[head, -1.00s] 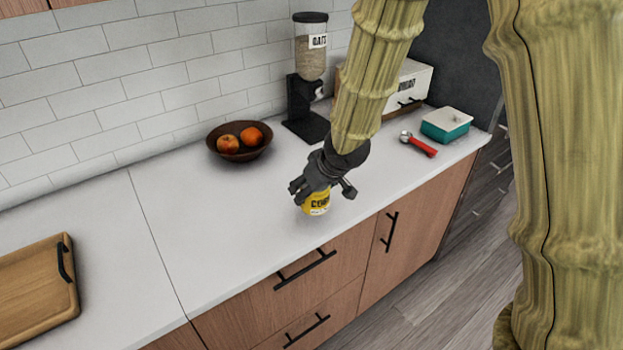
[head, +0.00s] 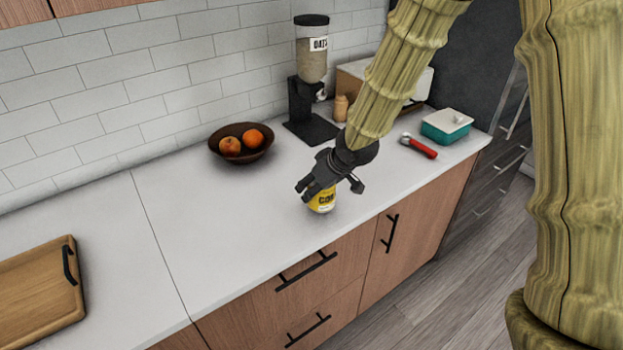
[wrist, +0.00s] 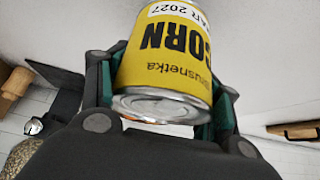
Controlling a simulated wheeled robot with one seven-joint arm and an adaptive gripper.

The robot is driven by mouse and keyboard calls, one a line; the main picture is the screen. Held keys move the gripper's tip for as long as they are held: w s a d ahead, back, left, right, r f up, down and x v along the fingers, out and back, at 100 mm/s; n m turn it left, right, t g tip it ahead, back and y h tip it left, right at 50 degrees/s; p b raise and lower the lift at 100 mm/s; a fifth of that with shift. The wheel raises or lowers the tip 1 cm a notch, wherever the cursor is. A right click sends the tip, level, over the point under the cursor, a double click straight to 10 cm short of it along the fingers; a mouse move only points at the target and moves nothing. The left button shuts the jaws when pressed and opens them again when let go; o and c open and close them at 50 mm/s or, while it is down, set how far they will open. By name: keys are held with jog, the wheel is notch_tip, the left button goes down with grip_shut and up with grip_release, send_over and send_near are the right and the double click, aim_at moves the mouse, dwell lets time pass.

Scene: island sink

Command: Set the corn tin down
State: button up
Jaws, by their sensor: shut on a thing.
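The corn tin (head: 322,203) is yellow with a "CORN" label and sits at the front part of the white counter (head: 240,235). My gripper (head: 316,188) comes down on it from the upper right and is shut around its upper part. In the wrist view the tin (wrist: 165,60) is between the two fingers (wrist: 165,85), with its label upside down and one metal end facing the camera. The tin's base is at or very close to the counter top; I cannot tell whether it touches.
A brown bowl with fruit (head: 241,158) stands behind to the left. An oats dispenser (head: 312,75), a bread box (head: 380,80) and a teal-and-white dish (head: 446,126) are at the back right, with a red-handled tool (head: 420,147). A wooden board (head: 40,290) lies left. Counter around the tin is clear.

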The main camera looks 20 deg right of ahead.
jog(key=w+p, duration=0.1)
jog(key=w, duration=0.5)
jog(key=shift+d+f+p, duration=0.1)
jog(key=shift+f+p, duration=0.05)
jog(key=shift+p, duration=0.2)
jog(key=shift+f+p, duration=0.4)
jog(key=shift+f, duration=1.45)
jog(key=shift+f, duration=0.15)
jog(key=o, duration=1.3)
jog(key=shift+s, duration=0.1)
